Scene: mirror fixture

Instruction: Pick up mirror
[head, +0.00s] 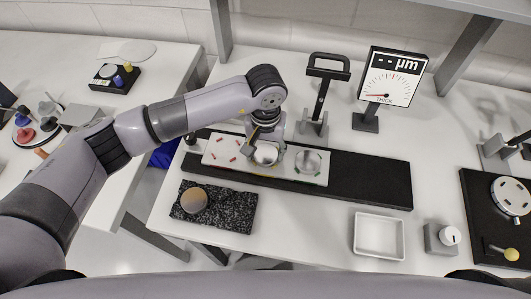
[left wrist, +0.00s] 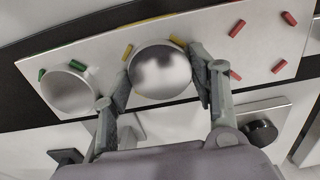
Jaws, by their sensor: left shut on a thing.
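The mirror (head: 266,157) is a round silvery disc at the white fixture plate (head: 240,163), about mid-plate. In the left wrist view the mirror (left wrist: 160,70) sits between the two fingers, with a yellow peg close beside its rim. My left gripper (left wrist: 162,84) comes down from above and is shut on the mirror, one finger at each side. In the head view the gripper (head: 264,150) hides part of the disc. Whether the mirror is lifted off the plate cannot be told. My right gripper is not in view.
A round cup-like ring (head: 308,160) stands on the plate's right half, between green pegs. Several red pegs (head: 226,150) are on its left. A black rail (head: 370,180) lies under the plate. A speckled slab (head: 235,213), a white tray (head: 379,236) and a dial gauge (head: 391,80) stand around.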

